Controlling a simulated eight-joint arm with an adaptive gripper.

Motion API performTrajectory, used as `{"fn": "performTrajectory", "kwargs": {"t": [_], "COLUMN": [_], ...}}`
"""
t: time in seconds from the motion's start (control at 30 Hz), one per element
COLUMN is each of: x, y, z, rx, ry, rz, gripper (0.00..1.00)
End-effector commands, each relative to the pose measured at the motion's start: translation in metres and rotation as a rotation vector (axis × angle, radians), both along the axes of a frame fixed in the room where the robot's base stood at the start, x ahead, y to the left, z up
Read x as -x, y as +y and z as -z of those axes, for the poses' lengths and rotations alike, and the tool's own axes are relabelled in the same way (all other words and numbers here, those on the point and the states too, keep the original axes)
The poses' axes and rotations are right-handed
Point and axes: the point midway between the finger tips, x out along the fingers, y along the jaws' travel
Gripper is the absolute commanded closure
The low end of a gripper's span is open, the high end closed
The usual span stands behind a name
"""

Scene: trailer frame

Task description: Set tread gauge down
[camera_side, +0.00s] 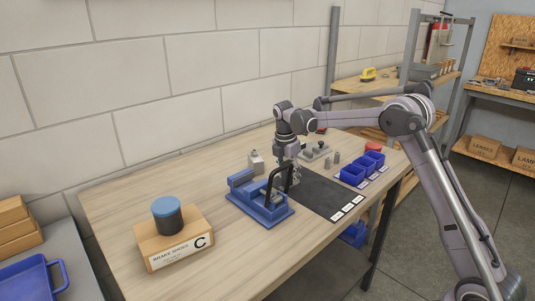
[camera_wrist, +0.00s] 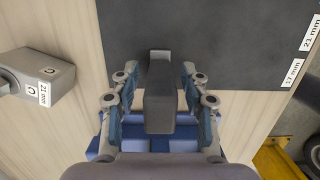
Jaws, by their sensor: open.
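A dark grey elongated block (camera_wrist: 160,95) stands between the two fingers of my gripper (camera_wrist: 162,82) in the wrist view. The fingers are open, with a narrow gap visible on each side of it. I cannot tell whether this block is the tread gauge. In the side view my gripper (camera_side: 289,178) is low over the table, just behind the black handle (camera_side: 270,186) of a blue fixture (camera_side: 262,213). The fixture partly hides the fingertips. The dark mat (camera_side: 325,198) lies beside the gripper, and it fills the upper part of the wrist view (camera_wrist: 225,40).
Blue bins (camera_side: 353,174) and small grey pieces stand right of the gripper. A brake shoes box (camera_side: 174,240) with a blue-topped cylinder (camera_side: 167,214) is front left.

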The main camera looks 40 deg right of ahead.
Motion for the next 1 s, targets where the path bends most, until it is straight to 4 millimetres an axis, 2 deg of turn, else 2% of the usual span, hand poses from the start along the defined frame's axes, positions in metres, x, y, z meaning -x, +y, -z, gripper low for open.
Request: {"fn": "performTrajectory", "kwargs": {"t": [0.17,0.4,0.6,0.8,1.0], "x": [0.000,0.000,0.000,0.000,0.000], "y": [0.004,0.011,0.016,0.018,0.018], "z": [-0.025,-0.073,-0.103,-0.116,-0.118], "rx": [0.000,0.000,0.000,0.000,0.000], "ry": [0.000,0.000,0.000,0.000,0.000], "rz": [-0.001,0.000,0.000,0.000,0.000], "gripper": [0.54,0.54,0.54,0.54,0.54]}}
